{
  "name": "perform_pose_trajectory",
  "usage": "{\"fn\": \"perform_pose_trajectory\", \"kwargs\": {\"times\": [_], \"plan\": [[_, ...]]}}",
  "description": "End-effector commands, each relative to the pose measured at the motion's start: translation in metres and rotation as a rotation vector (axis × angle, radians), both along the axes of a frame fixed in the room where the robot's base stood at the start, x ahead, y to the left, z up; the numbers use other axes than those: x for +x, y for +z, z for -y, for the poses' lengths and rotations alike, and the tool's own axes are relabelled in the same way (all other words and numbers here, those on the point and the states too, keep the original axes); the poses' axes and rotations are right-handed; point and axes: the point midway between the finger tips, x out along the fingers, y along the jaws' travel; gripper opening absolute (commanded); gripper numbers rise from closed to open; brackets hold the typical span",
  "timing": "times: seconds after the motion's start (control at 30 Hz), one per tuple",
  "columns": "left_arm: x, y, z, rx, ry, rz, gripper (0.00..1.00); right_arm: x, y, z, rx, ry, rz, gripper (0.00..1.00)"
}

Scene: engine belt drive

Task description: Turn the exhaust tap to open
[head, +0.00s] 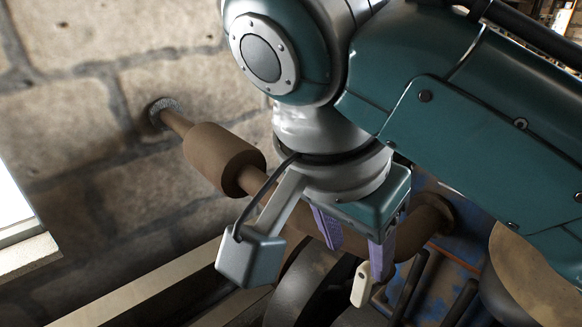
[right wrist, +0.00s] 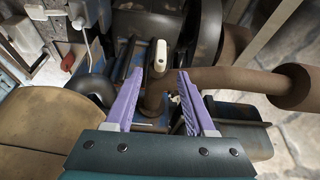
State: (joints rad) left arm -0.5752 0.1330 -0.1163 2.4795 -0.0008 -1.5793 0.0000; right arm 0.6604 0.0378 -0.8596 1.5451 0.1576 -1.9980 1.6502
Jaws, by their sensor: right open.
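The exhaust tap's lever appears to be the small cream handle (head: 362,284) below my right gripper in the head view. In the right wrist view the cream handle (right wrist: 159,57) stands on a brown fitting, centred just beyond my fingertips. My right gripper (head: 355,262) has lavender fingers, spread apart and empty. In the right wrist view the gripper (right wrist: 160,72) straddles the line to the handle; whether a finger touches it I cannot tell. The tap's body is mostly hidden in the head view. My left gripper is not in view.
A brown lagged pipe (head: 220,160) runs from the stone wall (head: 70,130) behind my wrist to an elbow (head: 430,222). A dark wheel (head: 305,280) stands close to the left of the handle. Dark rods (head: 410,285) stand to its right. A red part (right wrist: 67,62) shows at upper left.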

Motion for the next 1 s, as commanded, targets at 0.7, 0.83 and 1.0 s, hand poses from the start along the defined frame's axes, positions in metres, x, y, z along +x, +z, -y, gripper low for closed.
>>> {"fn": "perform_pose_trajectory", "kwargs": {"times": [0.7,0.83,1.0], "plan": [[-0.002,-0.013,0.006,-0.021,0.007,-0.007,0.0,0.028,-0.086,0.032,-0.023,-0.05,0.022,0.55],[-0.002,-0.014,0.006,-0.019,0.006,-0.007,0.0,0.029,-0.091,0.033,-0.021,-0.049,0.023,0.55],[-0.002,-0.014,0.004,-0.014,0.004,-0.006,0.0,0.029,-0.091,0.033,-0.021,-0.048,0.024,0.55]]}}
